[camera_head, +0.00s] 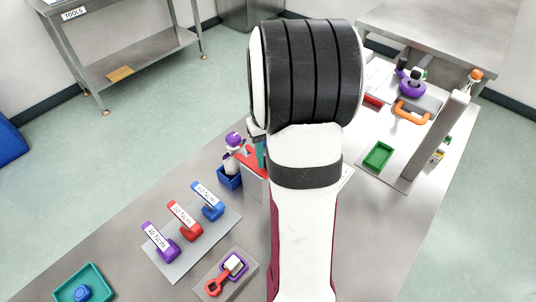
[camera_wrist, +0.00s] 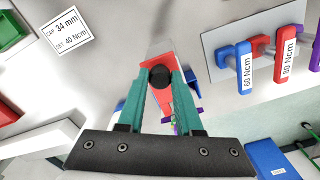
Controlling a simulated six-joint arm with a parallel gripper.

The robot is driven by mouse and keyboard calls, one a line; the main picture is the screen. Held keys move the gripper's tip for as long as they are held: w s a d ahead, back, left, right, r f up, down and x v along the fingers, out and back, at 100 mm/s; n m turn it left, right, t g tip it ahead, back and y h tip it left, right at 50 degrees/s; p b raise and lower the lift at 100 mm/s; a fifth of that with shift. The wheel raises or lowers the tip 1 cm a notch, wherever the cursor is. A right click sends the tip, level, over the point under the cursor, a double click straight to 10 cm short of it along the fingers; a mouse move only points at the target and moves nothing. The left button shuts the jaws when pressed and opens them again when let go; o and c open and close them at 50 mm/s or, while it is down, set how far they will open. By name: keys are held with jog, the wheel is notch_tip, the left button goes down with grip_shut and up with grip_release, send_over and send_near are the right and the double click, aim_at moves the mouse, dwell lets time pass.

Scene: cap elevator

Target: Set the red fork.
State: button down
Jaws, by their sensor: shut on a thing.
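My gripper (camera_wrist: 161,78) has two teal fingers closed around a round black knob (camera_wrist: 160,77). The knob sits on a flat red part (camera_wrist: 178,104), which looks like the red fork. In the camera_head view this red part (camera_head: 248,156) shows just left of a teal finger, and my arm hides most of the gripper.
Purple (camera_head: 163,250), red (camera_head: 186,226) and blue (camera_head: 210,206) labelled handles stand on a grey plate at left. A green tray (camera_head: 378,156) and tall post stand right. A teal tray (camera_head: 65,281) lies front left.

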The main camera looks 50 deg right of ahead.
aim_at(253, 158)
dwell(0.7)
jog(key=shift+w, duration=2.5)
jog(key=c, duration=0.6)
grip_release()
jog(key=shift+o, duration=0.2)
jog(key=shift+s+r, duration=0.1)
notch_tip(253, 158, up, 16)
jog(key=shift+f, duration=0.2)
